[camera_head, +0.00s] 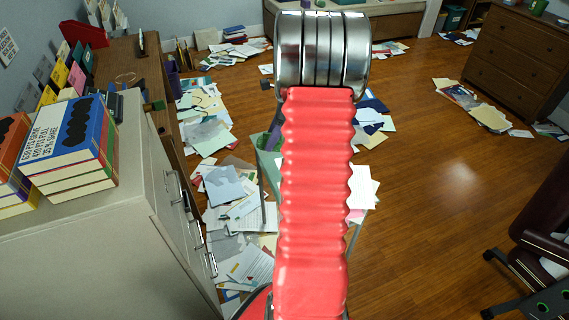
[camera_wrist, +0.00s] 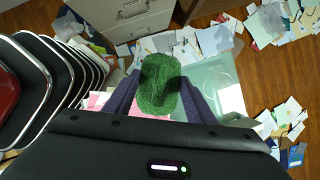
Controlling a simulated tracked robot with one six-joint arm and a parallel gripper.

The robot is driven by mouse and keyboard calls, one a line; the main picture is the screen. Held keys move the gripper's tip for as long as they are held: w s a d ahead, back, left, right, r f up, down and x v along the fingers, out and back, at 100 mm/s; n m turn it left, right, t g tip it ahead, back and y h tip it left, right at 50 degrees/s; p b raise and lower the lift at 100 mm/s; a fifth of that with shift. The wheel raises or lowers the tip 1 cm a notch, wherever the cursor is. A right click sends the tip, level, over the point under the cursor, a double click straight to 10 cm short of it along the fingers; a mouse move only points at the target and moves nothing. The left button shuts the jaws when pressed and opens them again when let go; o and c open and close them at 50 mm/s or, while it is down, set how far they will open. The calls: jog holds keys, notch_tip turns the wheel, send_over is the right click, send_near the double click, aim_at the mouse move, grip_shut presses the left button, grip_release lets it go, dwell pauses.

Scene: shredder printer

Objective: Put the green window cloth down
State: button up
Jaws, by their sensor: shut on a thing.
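In the wrist view, the green window cloth (camera_wrist: 159,86) is a crumpled, textured bundle between the two dark fingers of my gripper (camera_wrist: 158,92). My gripper is shut on it. The cloth hangs over a pale green, see-through tabletop (camera_wrist: 212,76); I cannot tell how high above it the cloth is. Part of a small table with thin metal legs (camera_head: 263,200) shows beside the arm.
A cabinet with drawers (camera_head: 180,215) stands at left with stacked paper boxes (camera_head: 75,150) on top. Loose papers (camera_head: 225,187) litter the floor. Bare wood floor (camera_head: 430,200) lies open at right.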

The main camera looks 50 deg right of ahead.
jog(key=w+d+f+m+h, duration=0.1)
jog(key=d+f+m, duration=0.2)
jog(key=d+f, duration=0.3)
jog(key=d, duration=0.2)
jog(key=shift+w+d+m, duration=0.15)
jog(key=shift+d+m, duration=0.15)
jog(key=shift+m, duration=0.1)
jog(key=shift+f, duration=3.15)
jog(key=shift+f, duration=0.15)
jog(key=shift+f, duration=1.75)
jog(key=o, duration=0.9)
jog(key=shift+o, duration=0.2)
